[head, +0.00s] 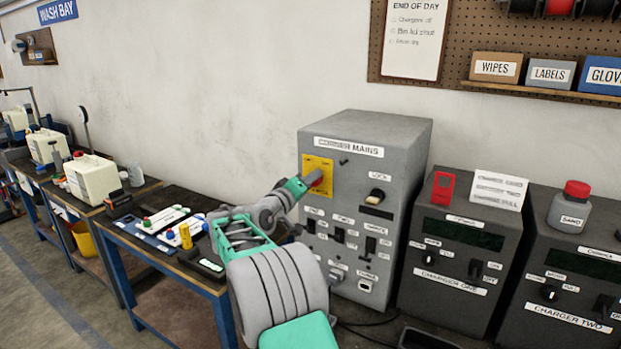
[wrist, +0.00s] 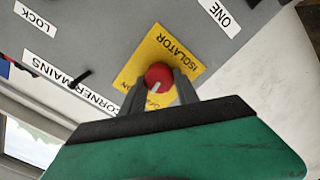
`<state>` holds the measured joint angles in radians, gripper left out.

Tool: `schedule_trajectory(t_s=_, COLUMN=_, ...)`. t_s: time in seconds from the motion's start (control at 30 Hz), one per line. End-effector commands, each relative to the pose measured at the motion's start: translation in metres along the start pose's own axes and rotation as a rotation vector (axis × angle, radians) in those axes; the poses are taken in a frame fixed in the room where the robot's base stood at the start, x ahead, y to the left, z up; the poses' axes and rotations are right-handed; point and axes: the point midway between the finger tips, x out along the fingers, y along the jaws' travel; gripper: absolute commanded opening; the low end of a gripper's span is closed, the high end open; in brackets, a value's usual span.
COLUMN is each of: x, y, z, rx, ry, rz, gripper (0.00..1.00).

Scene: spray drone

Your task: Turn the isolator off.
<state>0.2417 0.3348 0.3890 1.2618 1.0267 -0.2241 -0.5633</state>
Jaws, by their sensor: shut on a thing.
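The isolator is a round red knob (wrist: 158,76) with a pale pointer mark, set on a yellow plate (head: 318,166) on the front of the grey mains cabinet (head: 408,150). The plate also shows in the wrist view (wrist: 142,62), with the word ISOLATOR along one edge. My gripper (head: 312,180) is at the plate, its two fingers (wrist: 160,88) on either side of the red knob and shut on it. The fingers hide part of the knob and of the lettering on the plate. In the head view my gripper mostly covers the knob.
The cabinet also carries a lock switch (head: 377,194), several small switches and a lever (head: 370,245). Charger one (head: 450,262) and charger two (head: 570,285) stand to the right. A workbench (head: 160,235) with tools and controllers stretches left along the wall.

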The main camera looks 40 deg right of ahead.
Motion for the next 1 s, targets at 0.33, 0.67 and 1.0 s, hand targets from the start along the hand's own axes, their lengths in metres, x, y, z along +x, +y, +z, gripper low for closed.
schedule_trajectory(t_s=0.33, x=-0.0001, y=0.0005, z=-0.0015, rx=-0.326, ry=0.000, rz=-0.002, gripper=0.00)
schedule_trajectory(t_s=0.67, x=-0.0001, y=-0.0011, z=-0.0001, rx=-0.560, ry=-0.001, rz=-0.001, gripper=0.00)
schedule_trajectory(t_s=1.0, x=-0.0001, y=-0.0026, z=0.0011, rx=-0.663, ry=0.000, rz=-0.001, gripper=0.00)
